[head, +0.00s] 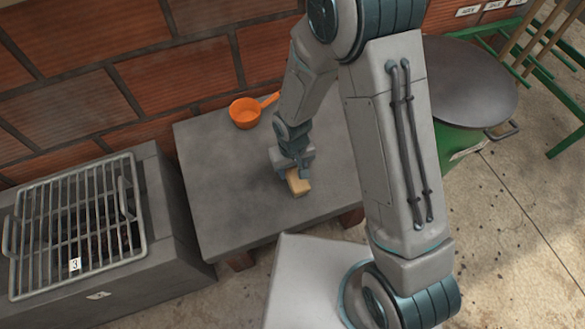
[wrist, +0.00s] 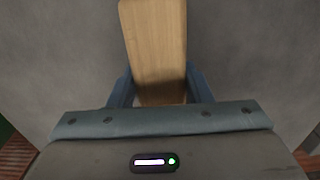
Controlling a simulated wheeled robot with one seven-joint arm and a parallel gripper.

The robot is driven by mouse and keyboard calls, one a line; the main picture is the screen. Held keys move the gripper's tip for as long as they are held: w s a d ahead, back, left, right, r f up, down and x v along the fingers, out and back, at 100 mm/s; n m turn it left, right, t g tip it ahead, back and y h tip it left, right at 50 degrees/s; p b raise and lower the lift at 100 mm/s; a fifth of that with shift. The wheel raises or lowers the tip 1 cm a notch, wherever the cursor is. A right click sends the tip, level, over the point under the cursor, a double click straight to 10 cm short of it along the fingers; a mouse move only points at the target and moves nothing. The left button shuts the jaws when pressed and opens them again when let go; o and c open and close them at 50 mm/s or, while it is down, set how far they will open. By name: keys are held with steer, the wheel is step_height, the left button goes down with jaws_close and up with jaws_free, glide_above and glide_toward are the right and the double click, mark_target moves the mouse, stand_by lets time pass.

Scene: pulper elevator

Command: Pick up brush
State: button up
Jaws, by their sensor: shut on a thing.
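The brush (head: 297,183) is a small tan wooden block on the grey table (head: 220,205), near its front middle. In the wrist view the brush (wrist: 155,45) runs upward from between the fingers, its wooden top facing the camera. My gripper (head: 291,172) points down over it. In the wrist view my gripper (wrist: 158,88) has one blue finger on each side of the brush and is shut on it. The brush's near end is partly hidden by the gripper body. I see no bristles. I cannot tell whether the brush touches the table.
An orange scoop (head: 245,113) lies at the table's back edge by the brick wall (head: 180,75). A grill with a metal grate (head: 75,225) stands on the left. A green drum with a dark round lid (head: 465,85) stands on the right. The table's left part is clear.

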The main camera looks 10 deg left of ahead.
step_height(320, 180, up, 4)
steer(key=shift+r+p, duration=0.15)
steer(key=shift+p, duration=0.6)
steer(key=s+d+r+p, duration=0.1)
steer(key=d+r, duration=0.2)
steer(key=d, duration=0.2)
steer(key=s+d+r+p, duration=0.1)
steer(key=s+d+r, duration=0.1)
steer(key=d, duration=0.4)
steer(key=shift+s+r, duration=0.3)
steer(key=shift+r, duration=0.35)
steer(key=shift+d, duration=0.1)
